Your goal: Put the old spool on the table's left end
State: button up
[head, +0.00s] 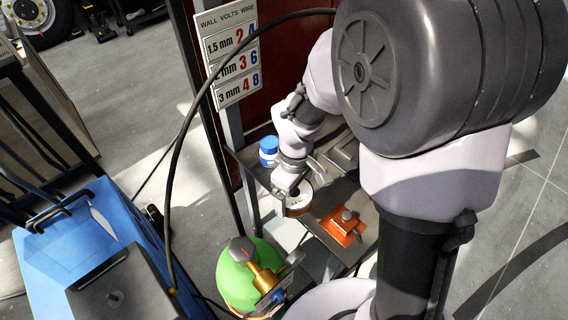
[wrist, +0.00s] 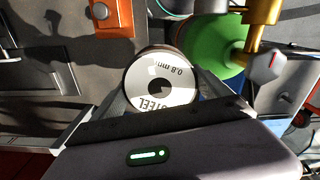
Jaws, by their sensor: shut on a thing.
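The old spool (head: 299,206) is a short round reel with a white label. In the wrist view the spool (wrist: 160,88) faces me, and its label reads "0.8 mm" and "STEEL". My gripper (head: 296,196) is shut on it, with a finger on either side of the reel. The spool is over or at the front edge of the dark metal table (head: 318,232); I cannot tell whether it touches the top. My gripper hides part of the spool in the head view.
A blue jar (head: 268,152) stands at the table's far left corner. An orange block with a knob (head: 342,226) lies right of the spool. A green cylinder (head: 238,278) with a brass regulator stands in front. A blue machine (head: 115,235) is at left, and a black cable arcs across.

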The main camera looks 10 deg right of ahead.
jog(key=r+n+p, duration=0.1)
jog(key=s+a+r+n+p, duration=0.1)
jog(key=r, duration=0.1)
jog(key=s+a+r+n+p, duration=0.1)
jog(key=r+n, duration=0.1)
jog(key=shift+a+p, duration=0.1)
jog(key=shift+p, duration=0.3)
notch_tip(320, 180, down, 14)
jog(key=f+b, duration=0.1)
jog(key=b, duration=1)
jog(key=w+d, duration=0.2)
jog(key=w, duration=0.2)
jog(key=w+d+b, duration=0.1)
jog(key=w+d, duration=0.2)
jog(key=w, duration=0.1)
jog(key=w+d+f+b, duration=0.1)
jog(key=w+d, duration=0.1)
jog(key=w, duration=0.3)
jog(key=shift+w+d, duration=0.1)
jog(key=shift+d, duration=0.05)
jog(key=shift+w+d+f+b, duration=0.1)
jog(key=shift+w+f+b, duration=0.1)
jog(key=shift+f+b, duration=0.5)
jog(key=shift+w+d+f+b, duration=0.15)
jog(key=shift+f+b, duration=0.15)
jog(key=shift+f, duration=0.75)
jog(key=shift+f, duration=0.1)
jog(key=o, duration=1.8)
jog(key=shift+o, duration=0.4)
